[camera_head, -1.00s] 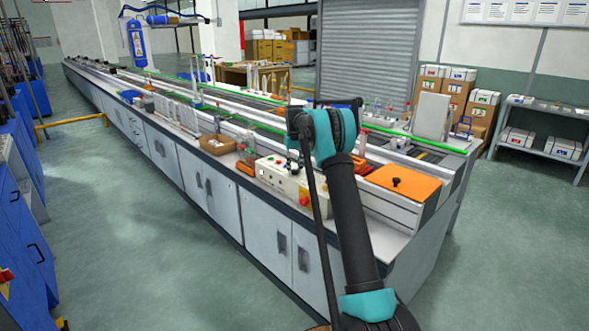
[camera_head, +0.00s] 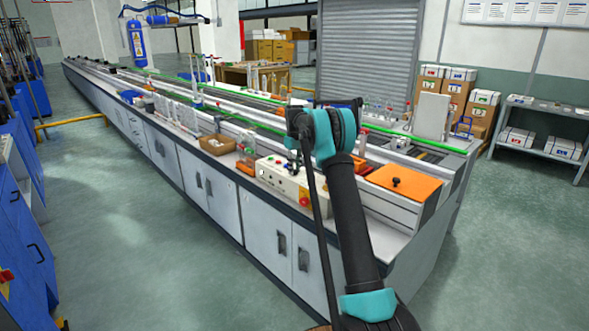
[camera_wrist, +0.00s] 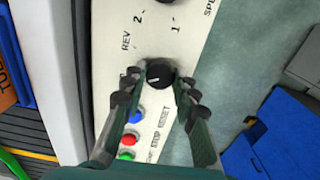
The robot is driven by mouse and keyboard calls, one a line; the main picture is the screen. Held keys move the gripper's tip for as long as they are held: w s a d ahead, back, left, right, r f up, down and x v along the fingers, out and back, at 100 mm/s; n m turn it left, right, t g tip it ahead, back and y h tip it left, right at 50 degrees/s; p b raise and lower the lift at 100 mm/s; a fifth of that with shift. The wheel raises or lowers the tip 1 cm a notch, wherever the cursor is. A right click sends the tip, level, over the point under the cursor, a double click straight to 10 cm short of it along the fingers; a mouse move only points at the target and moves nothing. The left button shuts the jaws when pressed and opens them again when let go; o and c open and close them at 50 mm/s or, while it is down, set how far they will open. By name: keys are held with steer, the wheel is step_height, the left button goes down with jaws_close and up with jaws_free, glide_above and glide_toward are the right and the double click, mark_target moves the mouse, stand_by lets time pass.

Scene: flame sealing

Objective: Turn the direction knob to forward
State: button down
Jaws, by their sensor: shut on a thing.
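The direction knob (camera_wrist: 159,72) is a round black knob on a cream control panel (camera_wrist: 108,20), with a small light mark on its face. "REV" is printed above and left of it in the wrist view; another label beside it is mostly covered by a finger. My gripper (camera_wrist: 158,82) is shut on the knob, one dark finger on each side. I cannot tell which label the mark points to. In the head view the control panel (camera_head: 273,171) stands on the bench, and my arm hides the knob and fingertips.
Blue (camera_wrist: 136,115), red (camera_wrist: 129,139) and green (camera_wrist: 126,155) buttons sit on the panel close to my left finger. A red button (camera_head: 304,201) shows at the panel's right end. An orange cover (camera_head: 405,182) lies to the right and a cardboard box (camera_head: 217,144) to the left.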

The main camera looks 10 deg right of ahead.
mark_target(295, 170)
steer(key=c, duration=1.2)
jaws_free()
step_height(295, 170, up, 12)
steer(key=shift+r, duration=0.1)
